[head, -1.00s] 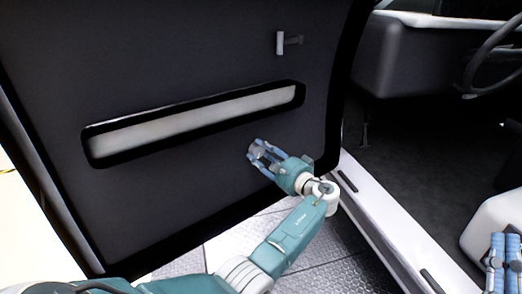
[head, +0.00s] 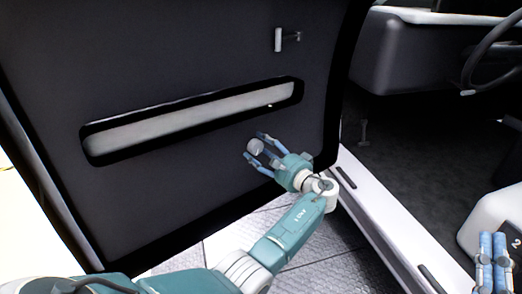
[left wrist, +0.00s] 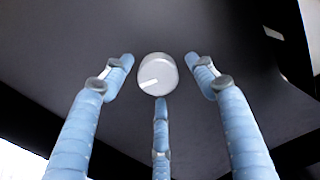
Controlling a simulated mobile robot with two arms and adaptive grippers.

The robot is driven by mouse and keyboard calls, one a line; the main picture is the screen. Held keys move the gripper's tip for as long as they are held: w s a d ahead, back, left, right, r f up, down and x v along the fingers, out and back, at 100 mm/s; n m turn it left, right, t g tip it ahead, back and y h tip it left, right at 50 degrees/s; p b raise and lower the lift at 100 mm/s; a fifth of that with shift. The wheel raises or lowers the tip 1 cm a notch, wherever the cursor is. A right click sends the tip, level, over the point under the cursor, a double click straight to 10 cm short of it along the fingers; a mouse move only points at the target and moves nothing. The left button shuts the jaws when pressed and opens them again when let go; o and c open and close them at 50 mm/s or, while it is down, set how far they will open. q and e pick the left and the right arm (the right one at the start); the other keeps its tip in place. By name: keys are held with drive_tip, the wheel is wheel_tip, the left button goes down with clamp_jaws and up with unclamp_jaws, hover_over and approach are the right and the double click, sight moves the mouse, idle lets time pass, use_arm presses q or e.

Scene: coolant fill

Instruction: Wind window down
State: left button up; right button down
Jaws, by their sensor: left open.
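A round grey knob (head: 255,146) sits on the dark door panel (head: 200,175), below the right part of its long pocket. My left gripper (head: 258,151) is open in front of the knob, its fingers spread around it. In the left wrist view the knob (left wrist: 158,74) has a short white mark at its lower left. There the left gripper's fingers (left wrist: 163,76) stand apart from the knob at the left and right, and the lower finger's tip is just below it. My right gripper (head: 492,236) is at the bottom right, its blue fingers close together; its opening is unclear.
The long pale door pocket (head: 200,118) runs above the knob. A small door handle (head: 279,40) is higher up. The white door sill (head: 385,225), a seat (head: 480,222) and the steering wheel (head: 490,65) lie to the right.

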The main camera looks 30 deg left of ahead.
use_arm(q)
drive_tip(key=v, duration=1.2)
